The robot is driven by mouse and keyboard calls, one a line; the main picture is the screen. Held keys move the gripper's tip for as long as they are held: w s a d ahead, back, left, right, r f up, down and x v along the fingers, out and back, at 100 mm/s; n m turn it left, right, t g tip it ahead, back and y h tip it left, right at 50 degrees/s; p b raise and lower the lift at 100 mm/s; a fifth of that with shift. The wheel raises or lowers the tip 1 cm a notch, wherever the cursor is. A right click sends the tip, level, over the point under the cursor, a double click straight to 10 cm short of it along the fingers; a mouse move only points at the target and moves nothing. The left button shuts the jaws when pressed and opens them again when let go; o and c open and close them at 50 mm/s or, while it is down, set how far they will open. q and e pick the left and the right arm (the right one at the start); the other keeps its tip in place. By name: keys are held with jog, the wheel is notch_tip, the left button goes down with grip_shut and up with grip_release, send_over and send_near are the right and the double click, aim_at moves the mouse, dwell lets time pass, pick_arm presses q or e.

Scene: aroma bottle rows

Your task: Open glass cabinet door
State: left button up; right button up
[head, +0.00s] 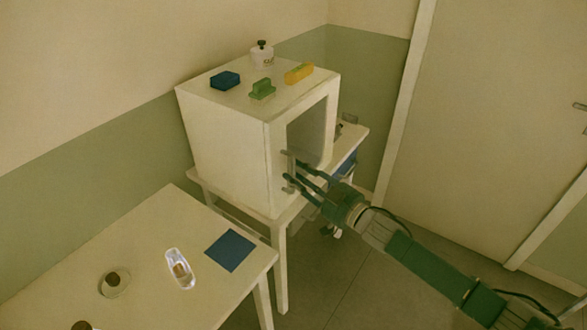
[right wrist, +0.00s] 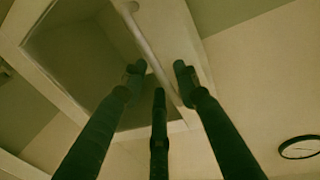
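The white cabinet (head: 225,150) stands on a white table, and its glass door (head: 307,132) faces right in the head view. The door looks shut. A slim upright handle (head: 286,154) is on the door's near edge. My right gripper (head: 291,176) is at the handle with its fingers pointing at the door. In the right wrist view, the handle (right wrist: 148,42) runs between the spread fingertips of the gripper (right wrist: 159,82). Whether a finger touches the handle is unclear. My left gripper is out of view.
A blue block (head: 225,80), a green block (head: 262,90), a yellow block (head: 299,73) and a white jar (head: 262,56) stand on the cabinet top. The near table (head: 135,232) holds a blue mat (head: 230,250) and a clear dish (head: 180,268).

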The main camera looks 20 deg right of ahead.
jog(key=shift+x, duration=1)
grip_shut()
jog(key=shift+s+d, duration=0.1)
